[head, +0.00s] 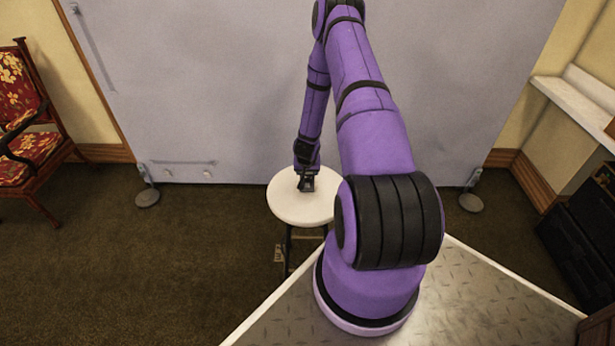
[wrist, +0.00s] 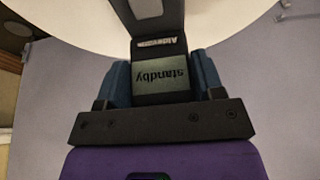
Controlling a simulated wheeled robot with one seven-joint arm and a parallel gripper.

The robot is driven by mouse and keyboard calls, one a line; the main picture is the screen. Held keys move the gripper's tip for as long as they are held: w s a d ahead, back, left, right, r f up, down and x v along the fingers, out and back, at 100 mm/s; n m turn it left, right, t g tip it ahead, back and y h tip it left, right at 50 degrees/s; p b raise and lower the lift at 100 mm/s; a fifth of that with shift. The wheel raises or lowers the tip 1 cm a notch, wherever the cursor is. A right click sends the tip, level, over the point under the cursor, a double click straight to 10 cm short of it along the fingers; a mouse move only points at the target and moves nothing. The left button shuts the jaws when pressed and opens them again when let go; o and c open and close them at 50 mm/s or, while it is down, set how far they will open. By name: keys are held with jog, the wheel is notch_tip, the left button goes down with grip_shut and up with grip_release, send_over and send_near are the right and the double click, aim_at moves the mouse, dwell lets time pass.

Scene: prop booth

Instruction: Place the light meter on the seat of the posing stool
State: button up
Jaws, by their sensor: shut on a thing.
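The light meter (wrist: 162,80) is a dark device whose small screen reads "standby", upside down in the wrist view. My gripper (wrist: 163,82) is shut on it, with a blue finger on each side. In the head view my gripper (head: 306,182) is small and points down over the round white seat of the posing stool (head: 290,208). The seat also fills the top of the wrist view (wrist: 225,25). The meter is over the seat. I cannot tell whether it touches the seat. My arm hides the seat's right edge.
A grey backdrop (head: 230,80) stands behind the stool on round feet (head: 147,198). A red floral armchair (head: 30,140) is at far left. A white ledge (head: 580,105) and dark cases (head: 585,235) are at right. The carpet (head: 150,270) left of the stool is clear.

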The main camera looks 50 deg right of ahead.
aim_at(308, 176)
jog(key=shift+s+f, duration=0.1)
jog(key=shift+f, duration=1.35)
jog(key=shift+f, duration=0.15)
jog(key=o, duration=1.2)
jog(key=shift+c, duration=0.2)
